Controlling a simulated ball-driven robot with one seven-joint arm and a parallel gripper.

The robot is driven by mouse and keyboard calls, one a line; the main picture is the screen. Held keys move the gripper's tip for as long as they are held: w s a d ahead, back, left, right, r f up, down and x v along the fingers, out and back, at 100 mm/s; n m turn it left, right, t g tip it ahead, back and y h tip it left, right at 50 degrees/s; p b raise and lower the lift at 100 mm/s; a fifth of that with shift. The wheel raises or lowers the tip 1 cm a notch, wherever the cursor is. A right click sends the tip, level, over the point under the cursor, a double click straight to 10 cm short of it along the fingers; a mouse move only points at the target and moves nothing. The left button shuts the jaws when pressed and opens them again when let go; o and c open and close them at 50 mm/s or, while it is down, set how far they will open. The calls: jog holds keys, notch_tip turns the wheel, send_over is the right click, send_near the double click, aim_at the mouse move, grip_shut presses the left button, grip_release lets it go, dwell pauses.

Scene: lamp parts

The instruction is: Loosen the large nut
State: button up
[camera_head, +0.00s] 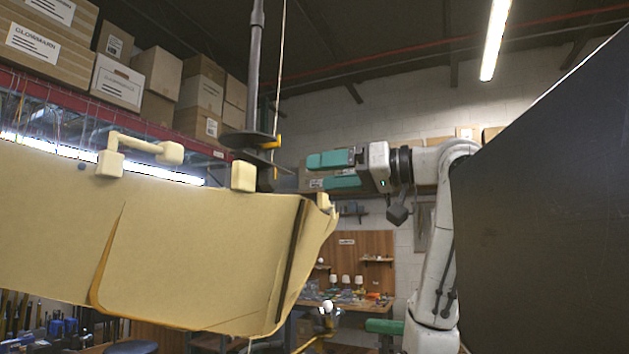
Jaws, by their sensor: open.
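A dark grey upright tube (254,65) stands at the upper centre. A wide black disc (247,140) sits around its lower end, with a small orange-yellow piece (272,143) at its right side. A second, smaller dark flange (262,160) lies just below. I cannot tell which of these parts, if any, is the large nut. The tube's lower end is hidden behind a large beige panel (200,235).
The beige panel fills the left and centre foreground, with a pale handle-like part (145,147) and a pale block (243,176) on its top edge. A large dark panel (560,210) blocks the right. A workbench (345,300) with small lamps stands behind. Boxes (120,82) fill the left shelf.

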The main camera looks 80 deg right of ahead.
aim_at(275, 179)
jog(key=shift+s, duration=0.1)
jog(key=w+n+p, duration=0.2)
jog(key=w, duration=0.1)
jog(key=w+d+n+p, duration=0.1)
jog(key=w+n+p, duration=0.1)
jog(key=w, duration=0.2)
jog(key=w+d+n+p, duration=0.1)
jog(key=w+n+p, duration=0.1)
jog(key=w, duration=0.1)
jog(key=shift+w+f, duration=0.1)
jog(key=shift+w, duration=0.25)
dwell(0.5)
jog(key=shift+a, duration=0.1)
jog(key=c, duration=1)
